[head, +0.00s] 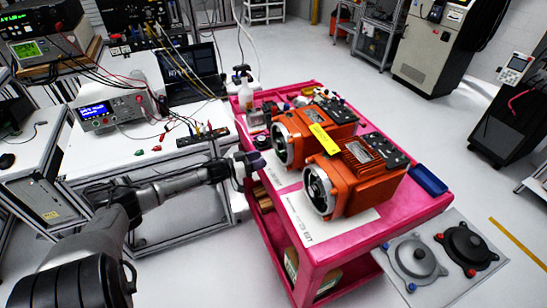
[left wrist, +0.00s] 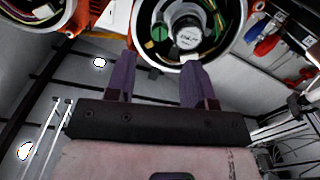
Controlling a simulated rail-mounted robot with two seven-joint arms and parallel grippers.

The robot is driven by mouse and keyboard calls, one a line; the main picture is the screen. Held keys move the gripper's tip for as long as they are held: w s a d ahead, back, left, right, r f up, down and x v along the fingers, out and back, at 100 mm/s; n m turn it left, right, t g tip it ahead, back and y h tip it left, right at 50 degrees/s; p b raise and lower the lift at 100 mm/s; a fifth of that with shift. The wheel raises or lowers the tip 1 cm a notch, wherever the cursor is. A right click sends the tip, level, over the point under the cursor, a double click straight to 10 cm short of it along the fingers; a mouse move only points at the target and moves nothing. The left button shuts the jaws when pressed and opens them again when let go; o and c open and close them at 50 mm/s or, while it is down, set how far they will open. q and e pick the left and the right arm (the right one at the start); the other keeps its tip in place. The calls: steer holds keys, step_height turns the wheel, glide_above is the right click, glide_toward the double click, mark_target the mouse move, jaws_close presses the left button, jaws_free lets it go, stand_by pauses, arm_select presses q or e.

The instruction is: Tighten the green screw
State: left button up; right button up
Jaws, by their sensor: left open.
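Two orange motors stand on the pink cart, a nearer one (head: 365,182) and a farther one (head: 312,122). Their round open ends face left. My left gripper (head: 252,163) is at the cart's left edge, beside these ends and apart from them. In the left wrist view its two purple fingers (left wrist: 160,78) are spread with nothing between them. Beyond the fingertips is an open round housing with a white centre disc (left wrist: 188,38). A green round part (left wrist: 160,32), perhaps the green screw, shows in that housing left of the disc. My right gripper is not in view.
The pink cart (head: 320,255) also carries a blue tray (head: 428,180) at its right edge and small items at the back. A grey cover (head: 415,258) and a black cover (head: 467,247) lie on a panel at right. A bench with instruments (head: 110,112) stands at left.

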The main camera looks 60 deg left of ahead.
mark_target(277, 154)
arm_select(q)
steer(key=shift+w+d+b, duration=0.25)
steer(key=shift+w+b, duration=0.05)
steer(key=shift+w, duration=1.3)
steer(key=shift+w+d+b, duration=0.2)
steer(key=shift+w+b, duration=0.1)
steer(key=shift+w, duration=1.25)
jaws_close()
steer(key=shift+m, duration=0.3)
